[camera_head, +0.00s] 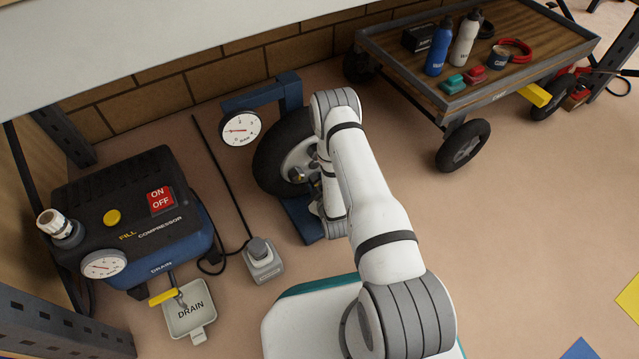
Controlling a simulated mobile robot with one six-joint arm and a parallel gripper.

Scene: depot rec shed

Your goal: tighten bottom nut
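A wheel with a black tyre (268,165) and a pale hub (295,155) stands upright in a blue stand (291,92). A small brassy and dark fitting (296,174) shows on the hub, left of my arm. I cannot tell whether it is a nut, and I cannot make out the bottom nut. My white arm passes in front of the wheel's right side. My gripper (317,206) is mostly hidden by my arm, low beside the hub; its fingers and any contact with a nut cannot be made out.
A compressor (135,215) stands at left, with a drain tray (190,308) before it. A gauge (241,129) is left of the wheel. A grey box with a cable (263,262) lies on the floor. A loaded cart (470,100) stands back right. Floor at right is largely clear.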

